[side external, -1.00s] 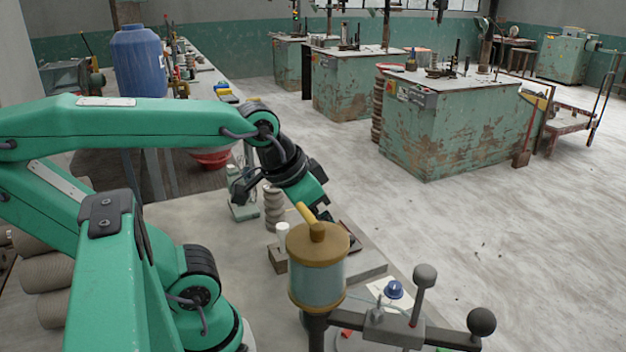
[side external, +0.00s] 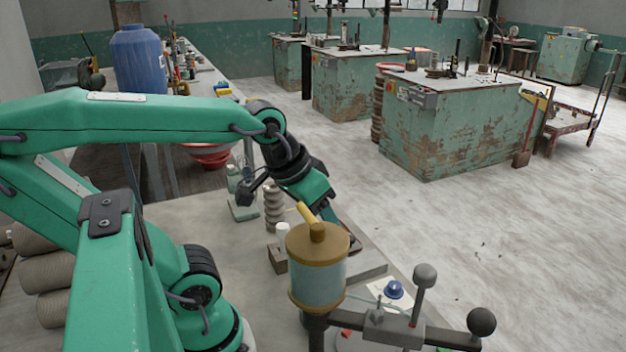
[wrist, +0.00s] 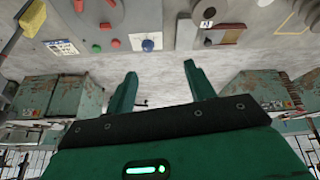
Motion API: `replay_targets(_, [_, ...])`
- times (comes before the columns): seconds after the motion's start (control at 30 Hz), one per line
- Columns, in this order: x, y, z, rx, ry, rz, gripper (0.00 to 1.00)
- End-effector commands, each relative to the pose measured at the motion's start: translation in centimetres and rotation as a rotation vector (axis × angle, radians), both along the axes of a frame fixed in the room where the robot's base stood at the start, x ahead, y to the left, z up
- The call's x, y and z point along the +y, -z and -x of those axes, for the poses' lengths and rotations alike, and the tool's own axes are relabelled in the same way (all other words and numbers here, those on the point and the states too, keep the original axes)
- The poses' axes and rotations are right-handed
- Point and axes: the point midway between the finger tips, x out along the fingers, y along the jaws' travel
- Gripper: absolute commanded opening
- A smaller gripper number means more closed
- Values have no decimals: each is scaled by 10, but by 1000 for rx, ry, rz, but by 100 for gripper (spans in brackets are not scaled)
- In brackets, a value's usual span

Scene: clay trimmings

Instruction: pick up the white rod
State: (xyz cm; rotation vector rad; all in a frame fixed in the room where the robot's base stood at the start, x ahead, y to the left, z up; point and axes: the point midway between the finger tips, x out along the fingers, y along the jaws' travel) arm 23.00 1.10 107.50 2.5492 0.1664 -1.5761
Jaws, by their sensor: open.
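A short white rod (side external: 283,234) stands upright at a dark brown block (side external: 277,259) on the grey bench, left of the glass jar.
The glass jar (side external: 318,280) with a brass lid stands in front of my gripper. Stacked grey discs (side external: 273,207) stand behind the rod. A blue knob (side external: 393,289) and a ball-ended lever (side external: 425,276) are at right. Bare bench lies left of the block.

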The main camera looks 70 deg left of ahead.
Motion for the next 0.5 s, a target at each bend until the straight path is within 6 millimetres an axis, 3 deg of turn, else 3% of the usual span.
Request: replay_targets(0.5, [63,26,-19,112,-890,287,54])
